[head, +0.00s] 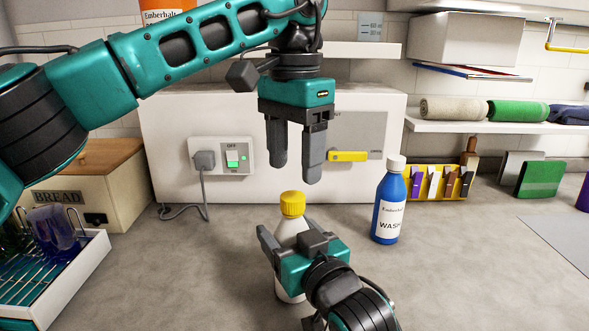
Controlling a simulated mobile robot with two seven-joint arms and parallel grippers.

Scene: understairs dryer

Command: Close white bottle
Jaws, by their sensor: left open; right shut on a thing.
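The white bottle (288,231) stands upright on the grey counter. A yellow cap (292,203) sits on its top; I cannot tell how tightly. My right gripper (287,238) is shut on the white bottle's body, below the cap, and hides part of it. My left gripper (296,172) is open and empty, pointing down. In the picture its fingertips are just above the yellow cap, with a gap between.
A blue wash bottle (388,210) with a white cap stands to the right. A yellow rack (441,183) is behind it. A dish rack (85,268) and a bread box (110,190) are at left. A white box with a switch (232,158) stands behind.

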